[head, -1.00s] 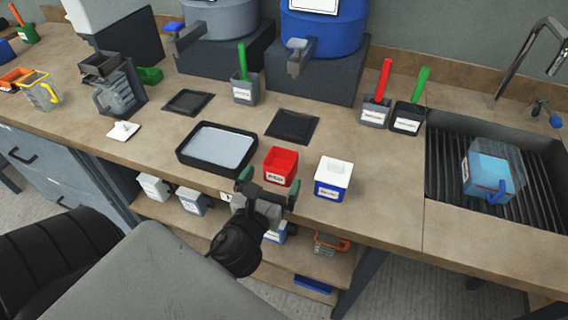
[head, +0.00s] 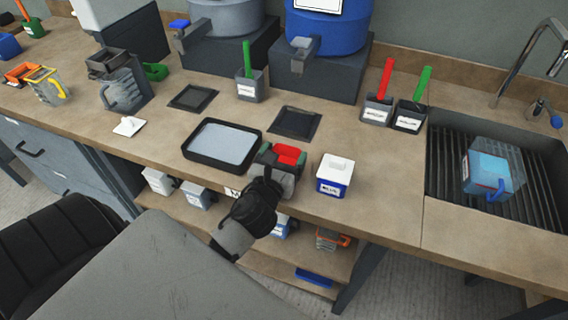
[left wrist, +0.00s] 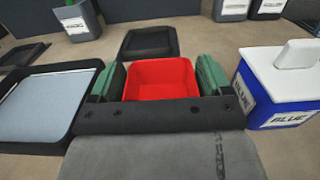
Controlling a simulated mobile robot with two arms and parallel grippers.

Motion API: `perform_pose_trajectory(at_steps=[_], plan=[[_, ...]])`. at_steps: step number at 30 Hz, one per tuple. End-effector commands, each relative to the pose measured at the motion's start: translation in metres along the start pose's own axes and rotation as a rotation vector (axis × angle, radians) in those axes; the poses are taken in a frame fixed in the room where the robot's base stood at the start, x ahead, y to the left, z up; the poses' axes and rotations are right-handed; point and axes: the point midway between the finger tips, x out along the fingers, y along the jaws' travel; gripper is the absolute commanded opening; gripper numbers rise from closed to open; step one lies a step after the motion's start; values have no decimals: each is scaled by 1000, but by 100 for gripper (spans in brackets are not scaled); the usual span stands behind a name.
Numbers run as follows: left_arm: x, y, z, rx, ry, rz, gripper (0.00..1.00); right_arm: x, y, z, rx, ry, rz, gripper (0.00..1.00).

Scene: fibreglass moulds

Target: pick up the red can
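The red can (head: 289,154) is an open-topped square container near the front of the counter. Its red interior shows in the left wrist view (left wrist: 160,80). My left gripper (head: 284,160) is at the can, with one green-padded finger on each side of it; the pads also show in the left wrist view (left wrist: 160,82). The fingers look open around the can, very close to its sides; contact is hard to tell. The gripper body hides the can's front. My right gripper is out of view.
A blue can with a white lid (head: 335,174) stands just right of the gripper. A black tray with a grey surface (head: 188,156) is close on the left. A dark square pad (head: 296,123) lies behind. A sink (head: 540,150) is at the right.

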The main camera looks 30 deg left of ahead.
Motion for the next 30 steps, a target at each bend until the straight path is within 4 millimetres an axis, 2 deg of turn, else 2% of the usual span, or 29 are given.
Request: perform_pose_trajectory(at_steps=[1, 7, 17, 20, 25, 26, 30], plan=[[0, 0, 0, 0, 0, 0, 71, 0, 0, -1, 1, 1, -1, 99], [0, 0, 0, 0, 0, 0, 41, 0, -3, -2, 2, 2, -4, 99], [0, 0, 6, 0, -3, -1, 41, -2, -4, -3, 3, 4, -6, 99], [0, 0, 14, 1, -5, -1, 41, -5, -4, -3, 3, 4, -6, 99], [0, 0, 45, 3, -9, -3, 41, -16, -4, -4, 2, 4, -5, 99], [-1, -2, 50, 2, -8, -4, 41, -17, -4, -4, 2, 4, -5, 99], [-19, -32, 64, -6, -4, -3, 41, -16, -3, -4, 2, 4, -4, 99]])
